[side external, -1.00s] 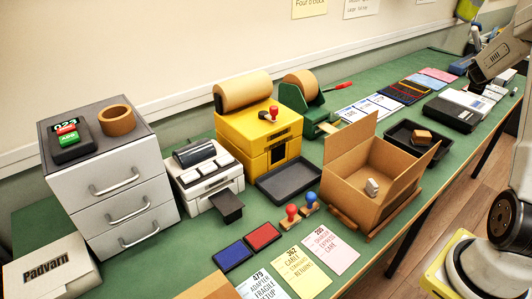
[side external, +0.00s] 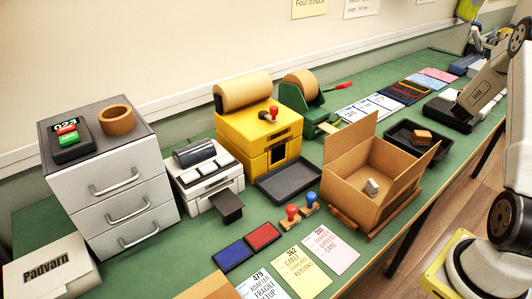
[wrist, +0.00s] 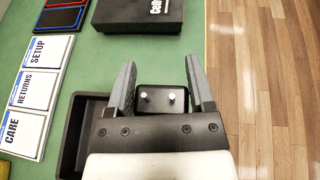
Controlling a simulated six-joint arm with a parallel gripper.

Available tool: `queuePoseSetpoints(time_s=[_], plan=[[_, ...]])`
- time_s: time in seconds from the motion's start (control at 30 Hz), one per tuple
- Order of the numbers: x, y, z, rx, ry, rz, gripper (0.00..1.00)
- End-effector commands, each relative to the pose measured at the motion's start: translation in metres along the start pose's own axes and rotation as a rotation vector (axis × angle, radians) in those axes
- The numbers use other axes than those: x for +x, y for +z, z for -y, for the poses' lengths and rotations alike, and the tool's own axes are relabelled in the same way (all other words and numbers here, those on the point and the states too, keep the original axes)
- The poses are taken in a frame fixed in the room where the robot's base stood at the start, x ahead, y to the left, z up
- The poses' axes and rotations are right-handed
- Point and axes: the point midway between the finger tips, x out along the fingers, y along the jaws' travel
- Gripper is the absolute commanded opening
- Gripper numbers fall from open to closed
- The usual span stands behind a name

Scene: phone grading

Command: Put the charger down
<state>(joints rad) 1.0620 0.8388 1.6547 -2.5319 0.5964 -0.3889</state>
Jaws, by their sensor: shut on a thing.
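The charger (wrist: 160,98) is a small black block with two pale round pins. It sits between the fingers of my gripper (wrist: 160,75) in the wrist view, and the gripper is shut on it. The green bench and its edge by the floor lie below. I cannot tell whether the charger touches the bench. A black tray (wrist: 68,150) is to the left, partly hidden by my gripper. In the side external view my arm is at the right, and the fingers and charger cannot be made out there.
A black box (wrist: 138,15) lies ahead on the bench. Label cards (wrist: 33,90) lie left of the tray. The side external view shows an open cardboard box (side external: 345,180) with a small grey item inside, and a brown block (side external: 422,136) in the tray.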

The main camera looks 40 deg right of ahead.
Motion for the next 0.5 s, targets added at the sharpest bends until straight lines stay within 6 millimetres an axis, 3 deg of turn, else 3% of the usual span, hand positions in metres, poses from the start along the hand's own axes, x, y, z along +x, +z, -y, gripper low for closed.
queuePoseSetpoints(time_s=[0.5], plan=[[0.052,-0.004,-0.021,0.001,0.000,-0.001,0.10]])
